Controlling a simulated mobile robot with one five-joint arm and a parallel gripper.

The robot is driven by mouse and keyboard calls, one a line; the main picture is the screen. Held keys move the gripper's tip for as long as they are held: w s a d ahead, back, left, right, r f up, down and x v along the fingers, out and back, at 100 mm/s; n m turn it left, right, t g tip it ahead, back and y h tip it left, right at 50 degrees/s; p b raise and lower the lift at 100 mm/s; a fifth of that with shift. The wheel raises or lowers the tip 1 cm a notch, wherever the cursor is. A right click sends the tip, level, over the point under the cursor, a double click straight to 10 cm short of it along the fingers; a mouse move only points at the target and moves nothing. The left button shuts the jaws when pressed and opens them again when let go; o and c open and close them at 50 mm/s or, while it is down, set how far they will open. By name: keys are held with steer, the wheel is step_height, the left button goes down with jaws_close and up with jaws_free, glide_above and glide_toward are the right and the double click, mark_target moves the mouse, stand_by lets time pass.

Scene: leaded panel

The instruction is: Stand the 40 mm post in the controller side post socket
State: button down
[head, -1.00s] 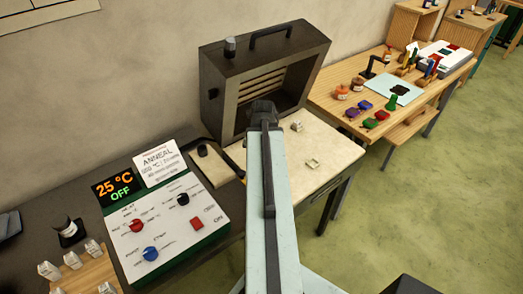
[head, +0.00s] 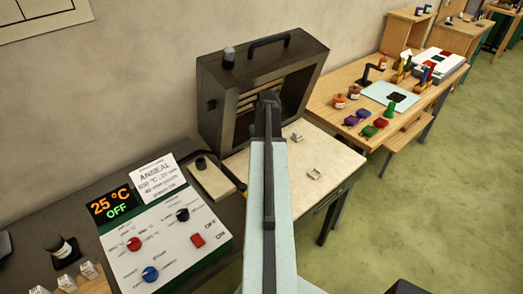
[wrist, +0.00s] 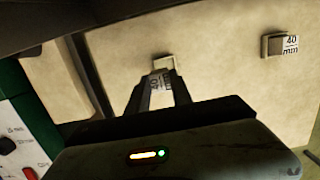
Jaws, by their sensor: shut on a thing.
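My gripper (wrist: 159,92) is shut on a pale post (wrist: 161,80) with a dark "mm" label, seen between the fingers in the wrist view. Just beyond it is a small socket (wrist: 163,62) on the cream tabletop. The post overlaps its near edge in the picture; I cannot tell whether it has entered the socket. Further right is a second socket (wrist: 274,44) with a pale post marked "40 mm" (wrist: 290,45). In the head view my gripper (head: 268,97) is before the kiln, and my arm hides the held post.
The dark kiln (head: 222,110) stands behind. The controller (head: 165,235), reading 25 °C OFF, is at left, with a pale pad (head: 212,182) beside it. Small fittings (head: 297,136) and (head: 314,173) stand right of my arm on the cream tabletop (head: 335,155). A wooden bench (head: 330,100) is beyond.

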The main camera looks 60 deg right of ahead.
steer(key=shift+w+d, duration=0.15)
steer(key=shift+d, duration=0.55)
step_height(320, 180, down, 4)
steer(key=b, duration=0.4)
steer(key=shift+a, duration=0.1)
steer(key=c, duration=1.1)
jaws_free()
steer(key=shift+c, duration=0.2)
steer(key=shift+r, duration=0.1)
steer(key=r+p, duration=0.4)
steer(key=s+r+p, duration=0.1)
steer(key=r+p, duration=0.7)
steer(key=shift+s+a+r+p, duration=0.15)
steer(key=shift+s+a+p, duration=0.15)
steer(key=shift+s, duration=0.05)
